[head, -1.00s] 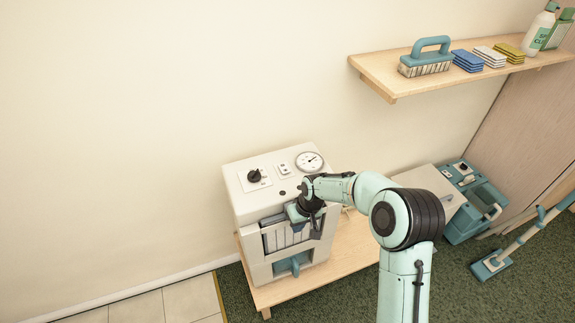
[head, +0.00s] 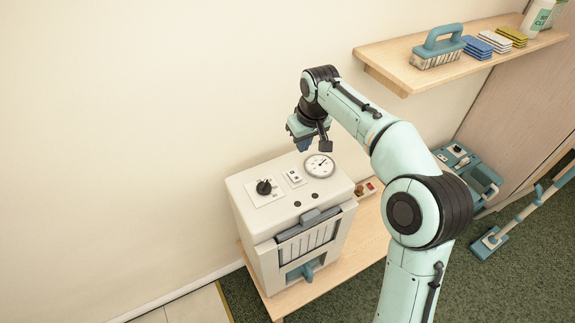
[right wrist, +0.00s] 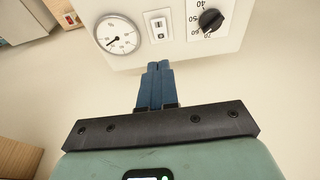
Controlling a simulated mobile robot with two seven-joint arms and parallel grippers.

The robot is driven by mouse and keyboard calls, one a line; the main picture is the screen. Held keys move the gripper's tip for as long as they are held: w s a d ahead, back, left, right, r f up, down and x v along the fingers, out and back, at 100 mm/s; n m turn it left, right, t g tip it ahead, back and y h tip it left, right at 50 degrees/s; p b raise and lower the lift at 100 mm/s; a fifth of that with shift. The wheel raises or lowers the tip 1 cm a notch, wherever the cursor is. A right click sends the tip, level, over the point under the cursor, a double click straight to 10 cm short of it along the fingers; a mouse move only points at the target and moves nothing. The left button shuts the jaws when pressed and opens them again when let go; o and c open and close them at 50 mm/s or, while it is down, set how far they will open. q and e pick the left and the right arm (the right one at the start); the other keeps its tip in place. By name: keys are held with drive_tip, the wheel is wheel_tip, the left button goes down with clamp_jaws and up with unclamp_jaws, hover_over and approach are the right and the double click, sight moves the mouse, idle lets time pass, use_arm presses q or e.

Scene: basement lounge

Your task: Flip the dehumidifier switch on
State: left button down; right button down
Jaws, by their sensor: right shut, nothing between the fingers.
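The white dehumidifier (head: 262,222) stands on a low wooden bench. Its top panel holds a black dial (head: 264,187), a small switch (head: 294,177) on a light plate, and a round gauge (head: 319,166). In the right wrist view the switch (right wrist: 159,27) sits between the gauge (right wrist: 117,35) and the dial (right wrist: 210,20). My right gripper (head: 304,146) is above the back of the panel, apart from it. Its blue fingers (right wrist: 155,85) are shut and empty, pointing toward the switch in the right wrist view. My left gripper is not in view.
The wooden bench (head: 312,291) extends right, with a small box with a red button (head: 367,188) on it. A shelf (head: 400,68) with a brush (head: 438,47) and sponges hangs on the wall at upper right. The wall left of the dehumidifier is clear.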

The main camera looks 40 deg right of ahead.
sight(298, 180)
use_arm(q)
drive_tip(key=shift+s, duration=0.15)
use_arm(e)
drive_tip(key=shift+s, duration=0.2)
